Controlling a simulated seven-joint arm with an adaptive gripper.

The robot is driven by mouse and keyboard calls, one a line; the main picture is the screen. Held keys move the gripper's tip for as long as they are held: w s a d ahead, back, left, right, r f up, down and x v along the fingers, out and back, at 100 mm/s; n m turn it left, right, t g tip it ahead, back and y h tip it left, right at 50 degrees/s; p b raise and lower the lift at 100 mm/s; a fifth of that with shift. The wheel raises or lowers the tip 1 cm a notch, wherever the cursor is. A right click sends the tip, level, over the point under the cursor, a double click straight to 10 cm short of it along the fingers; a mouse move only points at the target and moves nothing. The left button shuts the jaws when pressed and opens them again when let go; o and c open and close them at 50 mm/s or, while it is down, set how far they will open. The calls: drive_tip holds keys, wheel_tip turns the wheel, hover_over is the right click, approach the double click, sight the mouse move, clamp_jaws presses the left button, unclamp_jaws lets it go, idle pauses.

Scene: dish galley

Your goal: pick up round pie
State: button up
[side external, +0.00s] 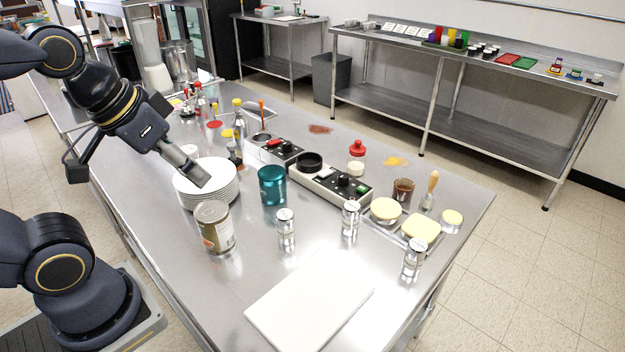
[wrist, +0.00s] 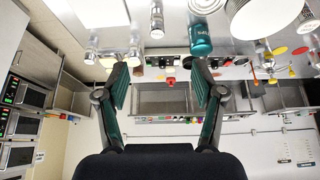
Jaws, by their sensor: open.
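What looks like the round pie (side external: 386,208), a pale yellow disc in a shallow round dish, sits towards the right end of the steel table in the side view. My gripper (side external: 197,175) is in the air over the plate stack, well left of the pie. In the wrist view my gripper (wrist: 161,88) shows its two fingers spread wide with nothing between them. Small yellowish shapes near the left there are too small to tell apart.
A plate stack (side external: 208,190), a large can (side external: 214,228) and a teal canister (side external: 272,185) stand on the near left. A control strip (side external: 330,181), a brown jar (side external: 403,191) and glass shakers (side external: 351,217) surround the pie. A white board (side external: 312,300) lies in front.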

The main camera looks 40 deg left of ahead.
drive_tip(key=shift+o, duration=1.4)
